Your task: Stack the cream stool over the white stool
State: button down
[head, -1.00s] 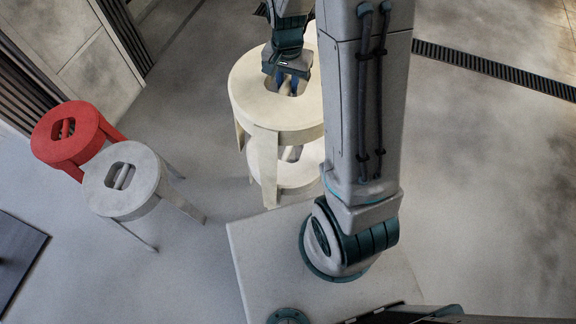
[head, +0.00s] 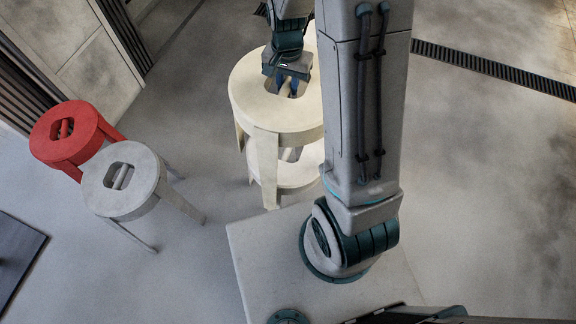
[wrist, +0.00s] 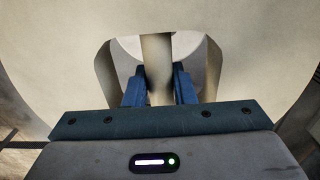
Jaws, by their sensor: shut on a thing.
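The cream stool (head: 255,105) is upright in the head view, directly over a paler stool, which looks like the white stool (head: 300,174). Its front leg hangs down outside the white stool's seat, and the two seats are apart with a gap between them. My gripper (head: 287,88) reaches down into the slot of the cream seat and is shut on its crossbar. In the wrist view the blue fingers (wrist: 158,88) stand on both sides of the crossbar (wrist: 157,62). My arm hides the right side of both stools. I cannot tell whether the cream stool rests on the white one.
A light grey stool (head: 145,175) and a red stool (head: 75,142) stand close together at the left. A dark flat panel (head: 15,255) lies at the lower left edge. The floor to the right is clear, crossed by a drain grate (head: 490,68).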

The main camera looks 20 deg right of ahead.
notch_tip(320, 180, down, 9)
jog(key=b, duration=0.6)
jog(key=shift+r, duration=0.2)
dwell(6.8)
